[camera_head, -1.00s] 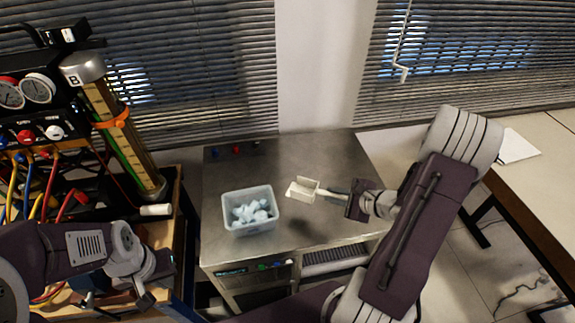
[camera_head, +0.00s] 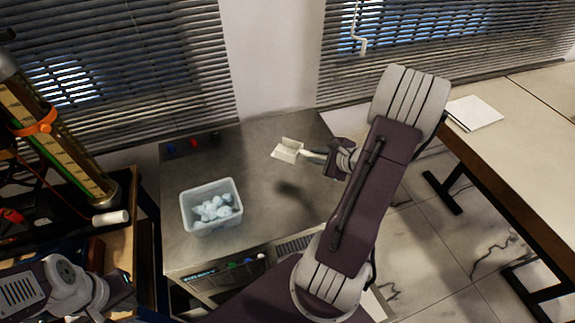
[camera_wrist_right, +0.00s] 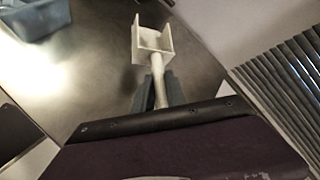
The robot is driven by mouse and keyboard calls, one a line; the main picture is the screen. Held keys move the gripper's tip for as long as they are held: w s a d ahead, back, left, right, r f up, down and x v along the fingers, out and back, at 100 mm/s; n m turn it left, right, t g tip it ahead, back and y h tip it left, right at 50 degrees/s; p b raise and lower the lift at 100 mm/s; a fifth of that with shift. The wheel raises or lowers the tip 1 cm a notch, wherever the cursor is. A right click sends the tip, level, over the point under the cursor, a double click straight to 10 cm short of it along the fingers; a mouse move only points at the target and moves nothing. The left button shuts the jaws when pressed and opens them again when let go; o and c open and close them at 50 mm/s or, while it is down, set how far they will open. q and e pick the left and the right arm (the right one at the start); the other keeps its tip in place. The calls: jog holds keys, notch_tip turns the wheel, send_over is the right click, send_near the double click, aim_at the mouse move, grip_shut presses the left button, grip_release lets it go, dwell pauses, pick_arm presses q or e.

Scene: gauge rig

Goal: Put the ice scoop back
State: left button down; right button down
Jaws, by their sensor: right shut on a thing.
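The white ice scoop (camera_head: 288,150) is held in my right gripper (camera_head: 326,156) above the steel counter top, to the right of the ice bin. In the right wrist view the gripper (camera_wrist_right: 158,92) is shut on the scoop's handle, and the scoop's open head (camera_wrist_right: 152,42) points away from the jaws. The clear bin (camera_head: 186,216) with pale ice lumps stands on the counter; part of it shows as blue in the right wrist view (camera_wrist_right: 62,22). My left gripper (camera_head: 122,290) is low at the left, over the wooden cart; its jaws are too unclear to judge.
The steel counter (camera_head: 262,215) is mostly bare around the bin. A gauge rig with a tall tube (camera_head: 60,140) stands on the cart at the left. A long table (camera_head: 530,125) with a white paper stack (camera_head: 474,113) is at the right.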

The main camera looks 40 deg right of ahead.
jog(key=b+x, duration=0.1)
jog(key=x, duration=0.2)
jog(key=a+b+x, duration=0.1)
jog(key=x, duration=0.3)
jog(key=b+x, duration=0.1)
jog(key=x, duration=0.2)
jog(key=shift+w+a+r, duration=0.1)
jog(key=shift+w+a, duration=0.3)
jog(key=shift+w, duration=0.05)
jog(key=shift+w+f, duration=0.2)
jog(key=shift+w, duration=0.3)
notch_tip(320, 180, down, 4)
jog(key=shift+s+a+r+b, duration=0.1)
jog(key=shift+b, duration=0.95)
jog(key=shift+f, duration=0.2)
jog(key=shift+r, duration=0.1)
jog(key=c, duration=1.4)
grip_release()
jog(key=shift+o, duration=0.2)
